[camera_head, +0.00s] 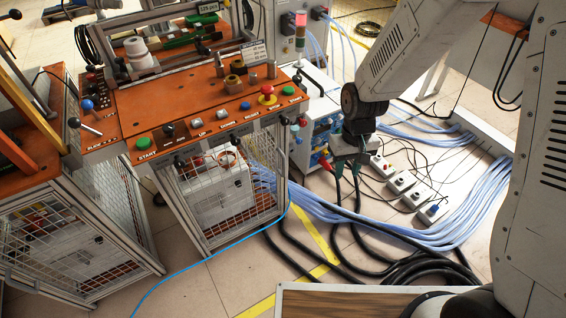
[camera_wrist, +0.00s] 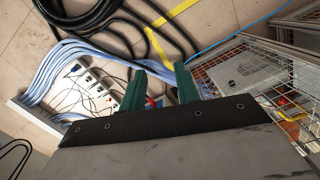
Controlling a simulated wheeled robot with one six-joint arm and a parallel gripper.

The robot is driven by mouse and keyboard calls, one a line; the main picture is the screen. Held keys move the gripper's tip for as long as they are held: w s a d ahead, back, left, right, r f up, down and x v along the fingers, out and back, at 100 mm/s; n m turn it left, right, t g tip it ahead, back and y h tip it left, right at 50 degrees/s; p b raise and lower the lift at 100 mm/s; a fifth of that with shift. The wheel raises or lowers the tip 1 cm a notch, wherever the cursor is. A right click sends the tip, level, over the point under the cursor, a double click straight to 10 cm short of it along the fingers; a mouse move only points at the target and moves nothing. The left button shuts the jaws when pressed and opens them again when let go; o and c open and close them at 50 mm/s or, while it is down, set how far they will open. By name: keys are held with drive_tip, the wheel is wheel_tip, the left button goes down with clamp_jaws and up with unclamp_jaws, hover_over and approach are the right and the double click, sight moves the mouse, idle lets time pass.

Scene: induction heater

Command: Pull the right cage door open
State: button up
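The right cage door (camera_head: 213,205) is a wire-mesh panel in a grey metal frame under the orange-topped control bench (camera_head: 128,99). It looks shut in the head view, with a pale box (camera_head: 216,192) behind the mesh. Cage mesh also shows at the right of the wrist view (camera_wrist: 285,75). My gripper (camera_head: 347,178) hangs to the right of the cage, apart from the door. Its two dark green fingers are spread with nothing between them, as the wrist view also shows (camera_wrist: 160,72). A door handle cannot be made out clearly.
A second mesh cage (camera_head: 75,240) stands at the left. Pale blue hoses (camera_head: 390,232) and black cables (camera_head: 405,268) run over the floor right of the bench, near white power sockets (camera_head: 402,183). The tiled floor (camera_head: 225,275) before the door is mostly clear, crossed by a thin blue cable.

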drive_tip(key=w+a+f+t+y, duration=0.1)
drive_tip(key=w+a+f, duration=0.2)
drive_tip(key=f, duration=0.6)
drive_tip(key=w+a+f+t, duration=0.2)
drive_tip(key=w+a+f, duration=0.1)
drive_tip(key=f, duration=0.5)
drive_tip(key=n+t+y, duration=0.2)
drive_tip(key=t+y, duration=0.4)
drive_tip(key=t, duration=0.9)
approach(284, 164)
drive_tip(key=x, duration=1)
drive_tip(key=shift+w+a+r, duration=0.15)
drive_tip(key=shift+w, duration=0.2)
clamp_jaws()
